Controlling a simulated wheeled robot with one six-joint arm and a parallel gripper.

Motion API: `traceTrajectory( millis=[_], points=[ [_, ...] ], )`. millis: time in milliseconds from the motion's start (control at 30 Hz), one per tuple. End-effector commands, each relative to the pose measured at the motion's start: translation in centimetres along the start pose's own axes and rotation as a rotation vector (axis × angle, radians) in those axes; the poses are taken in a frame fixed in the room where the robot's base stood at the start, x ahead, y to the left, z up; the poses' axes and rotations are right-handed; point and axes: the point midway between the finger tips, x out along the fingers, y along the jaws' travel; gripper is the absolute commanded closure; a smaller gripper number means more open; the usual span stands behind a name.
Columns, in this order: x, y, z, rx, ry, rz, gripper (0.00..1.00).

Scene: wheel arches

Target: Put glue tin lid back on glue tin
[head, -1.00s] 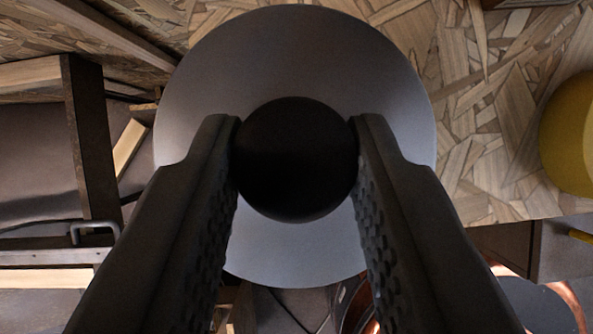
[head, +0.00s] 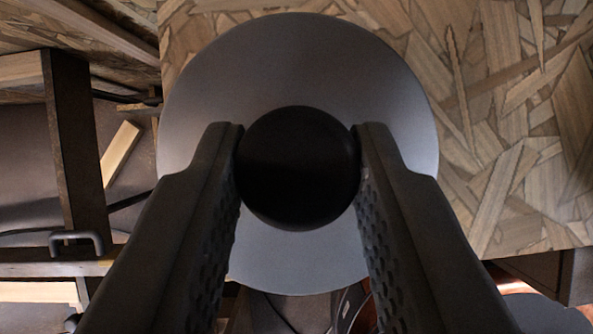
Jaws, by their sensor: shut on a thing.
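The glue tin lid (head: 300,60) is a grey round disc with a black ball knob (head: 298,168) at its middle. My gripper (head: 298,165) is shut on the knob, one finger on each side, and the lid faces the camera. The lid hangs over the left front corner of a wood-chip board surface and hides what lies beneath it. I cannot see the glue tin in this view; it may be out of frame or behind the lid.
The wood-chip board top (head: 500,150) is bare to the right of the lid. At the left are a dark upright post (head: 72,140), wooden bars and a dark handle (head: 76,242). Copper-edged round things show partly below the board's front edge.

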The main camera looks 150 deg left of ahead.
Motion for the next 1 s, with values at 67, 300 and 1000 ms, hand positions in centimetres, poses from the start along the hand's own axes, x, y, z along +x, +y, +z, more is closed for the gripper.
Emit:
traceTrajectory(
  millis=[67,300,1000],
  points=[
    [-0.01,0.00,-0.01,0.000,0.000,0.000,0.96],
    [0.01,0.01,0.02,0.000,0.000,0.000,0.96],
    [-0.64,0.01,0.00,0.000,0.001,0.000,0.45]
  ],
)
